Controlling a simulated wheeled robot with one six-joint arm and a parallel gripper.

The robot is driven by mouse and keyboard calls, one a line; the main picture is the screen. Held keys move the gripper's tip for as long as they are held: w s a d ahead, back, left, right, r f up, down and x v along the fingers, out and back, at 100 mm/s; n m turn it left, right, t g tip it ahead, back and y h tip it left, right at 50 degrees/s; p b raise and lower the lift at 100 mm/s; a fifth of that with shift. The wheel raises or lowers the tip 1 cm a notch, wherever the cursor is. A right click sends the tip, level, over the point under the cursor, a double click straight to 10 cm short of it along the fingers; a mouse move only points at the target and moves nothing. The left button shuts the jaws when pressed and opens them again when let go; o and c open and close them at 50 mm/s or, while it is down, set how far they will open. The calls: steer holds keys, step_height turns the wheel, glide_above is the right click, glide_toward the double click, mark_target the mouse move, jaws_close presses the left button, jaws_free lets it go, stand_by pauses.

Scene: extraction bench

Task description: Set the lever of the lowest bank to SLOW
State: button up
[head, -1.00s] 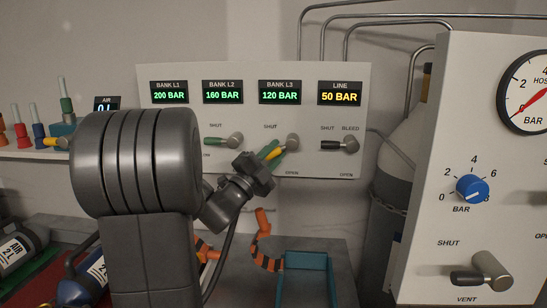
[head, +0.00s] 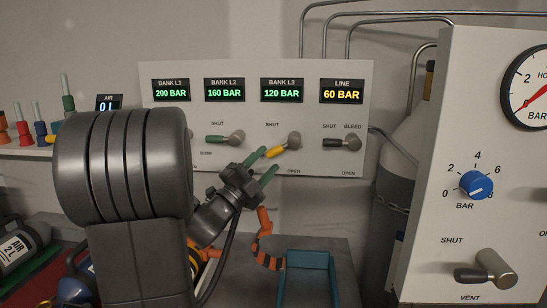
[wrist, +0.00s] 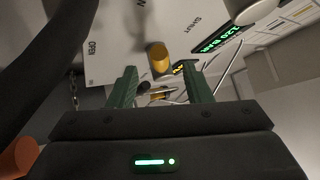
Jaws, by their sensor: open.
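The supply panel (head: 330,165) shows BANK L3 at 120 BAR (head: 282,90), the lowest of the three bank readings. The BANK L3 lever (head: 277,151) has a yellow grip and points down-left from its pivot, between SHUT and OPEN. Any label at its tip is hidden by my fingers. My gripper (head: 265,164) is open, with green fingers just below and left of the yellow grip. In the wrist view, the yellow grip end (wrist: 159,57) lies ahead of the gap between my fingers (wrist: 160,84), apparently clear of them.
The LINE lever (head: 333,143) is black and points left; LINE reads 60 BAR (head: 342,91). A panel with a blue knob (head: 477,185) stands right. A teal tray (head: 308,258) is below.

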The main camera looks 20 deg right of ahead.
mark_target(272, 155)
steer(key=b+v, duration=0.1)
steer(key=v, duration=0.8)
steer(key=p+x, duration=0.2)
steer(key=x, duration=1.2)
steer(key=shift+a, duration=0.1)
